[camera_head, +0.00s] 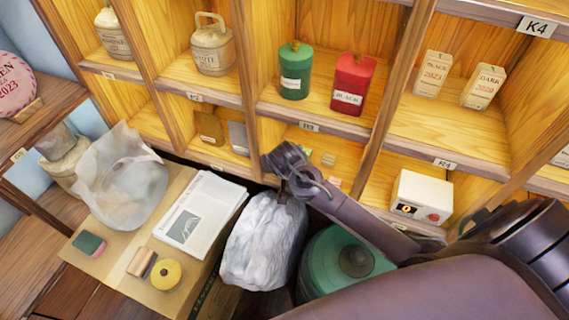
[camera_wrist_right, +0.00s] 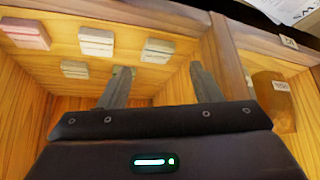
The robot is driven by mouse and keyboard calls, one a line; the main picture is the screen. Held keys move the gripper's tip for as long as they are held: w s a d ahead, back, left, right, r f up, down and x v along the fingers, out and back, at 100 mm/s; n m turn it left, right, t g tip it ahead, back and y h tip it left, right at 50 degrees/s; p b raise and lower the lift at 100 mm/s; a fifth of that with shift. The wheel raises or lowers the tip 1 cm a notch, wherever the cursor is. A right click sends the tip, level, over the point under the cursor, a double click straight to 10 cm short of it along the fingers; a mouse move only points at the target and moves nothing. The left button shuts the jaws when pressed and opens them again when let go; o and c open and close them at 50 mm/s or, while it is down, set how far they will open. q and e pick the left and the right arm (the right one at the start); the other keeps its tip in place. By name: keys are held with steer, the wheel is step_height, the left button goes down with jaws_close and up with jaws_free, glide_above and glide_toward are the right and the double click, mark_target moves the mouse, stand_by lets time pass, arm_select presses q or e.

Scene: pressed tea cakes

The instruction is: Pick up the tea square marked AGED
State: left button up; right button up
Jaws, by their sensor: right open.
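Several small pressed tea squares lie on the wooden floor of the cubby below the middle tag. The right wrist view shows a pinkish square (camera_wrist_right: 25,34), a pale square (camera_wrist_right: 97,42), another pale square (camera_wrist_right: 157,51) and a grey-beige square (camera_wrist_right: 75,69). Their print is too small to read, so I cannot tell which is marked AGED. In the head view they show partly, one beige square (camera_head: 328,159) beside my right wrist. My right gripper (camera_wrist_right: 160,68) is open and empty, its fingers inside the cubby, near the pale square at right. My left gripper is not in view.
Wooden dividers flank the cubby; the divider (camera_wrist_right: 228,55) is close to my right fingers. A brown pouch (camera_wrist_right: 275,100) stands in the neighbouring cubby. A white box with a display (camera_head: 421,197), a plastic-wrapped bundle (camera_head: 263,240) and a green lidded container (camera_head: 340,265) are near my right arm.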

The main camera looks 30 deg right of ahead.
steer(key=x, duration=0.1)
steer(key=p+x, duration=0.1)
steer(key=shift+w+d+f, duration=0.15)
steer(key=shift+w+d, duration=0.05)
steer(key=shift+d, duration=0.1)
steer(key=x, duration=0.2)
steer(key=shift+w+d+f, duration=0.1)
steer(key=shift+f, duration=0.15)
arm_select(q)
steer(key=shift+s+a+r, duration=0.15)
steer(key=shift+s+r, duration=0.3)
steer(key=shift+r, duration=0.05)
arm_select(e)
steer(key=c, duration=0.7)
